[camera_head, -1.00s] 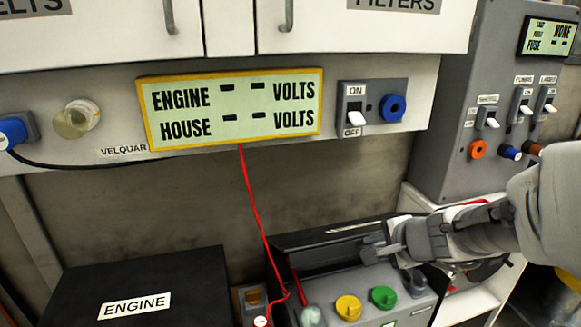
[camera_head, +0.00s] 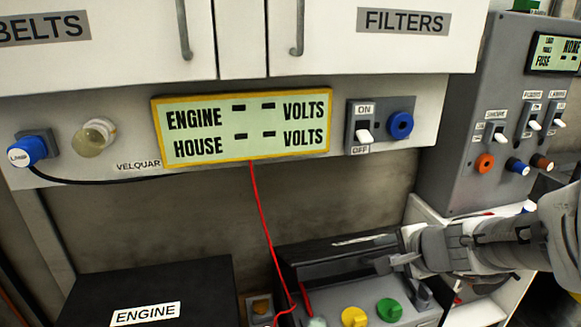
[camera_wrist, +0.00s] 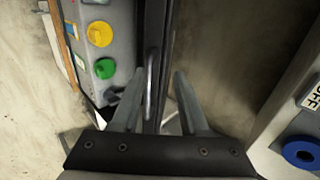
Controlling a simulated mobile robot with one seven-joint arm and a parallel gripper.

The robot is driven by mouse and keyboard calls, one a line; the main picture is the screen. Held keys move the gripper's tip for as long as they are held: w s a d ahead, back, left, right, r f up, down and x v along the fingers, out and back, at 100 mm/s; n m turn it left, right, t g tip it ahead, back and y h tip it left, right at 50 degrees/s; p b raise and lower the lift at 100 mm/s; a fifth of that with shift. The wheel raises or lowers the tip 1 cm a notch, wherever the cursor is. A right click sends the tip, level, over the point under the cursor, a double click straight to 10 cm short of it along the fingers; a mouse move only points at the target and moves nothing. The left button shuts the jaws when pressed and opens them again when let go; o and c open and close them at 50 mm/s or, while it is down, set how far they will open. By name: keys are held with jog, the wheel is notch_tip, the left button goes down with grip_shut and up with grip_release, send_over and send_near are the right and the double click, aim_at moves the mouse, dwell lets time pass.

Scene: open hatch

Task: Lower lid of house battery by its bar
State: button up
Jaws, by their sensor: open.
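The house battery (camera_head: 372,294) is a grey box at the bottom right of the head view, with a yellow knob (camera_head: 354,317) and a green knob (camera_head: 389,310) on top. Its black lid (camera_head: 310,252) stands raised along the back. In the wrist view the lid's thin grey bar (camera_wrist: 150,85) runs lengthwise between my two fingers, nearer the left one. My gripper (camera_head: 392,264) is open at the right part of the lid; its spread fingers also show in the wrist view (camera_wrist: 159,76). I cannot tell whether either finger touches the bar. My gripper hides part of the lid's right end.
A black box labelled ENGINE (camera_head: 150,290) stands at the left. A red cable (camera_head: 261,205) hangs from the volts display (camera_head: 240,127) to the battery area. A grey switch panel (camera_head: 460,130) stands at the right.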

jog(key=r+p, duration=0.1)
jog(key=s+r+p, duration=0.1)
jog(key=r, duration=0.1)
jog(key=s+r+p, duration=0.1)
jog(key=r+p, duration=0.1)
jog(key=shift+s+d, duration=0.1)
jog(key=shift+d, duration=0.1)
dwell(0.3)
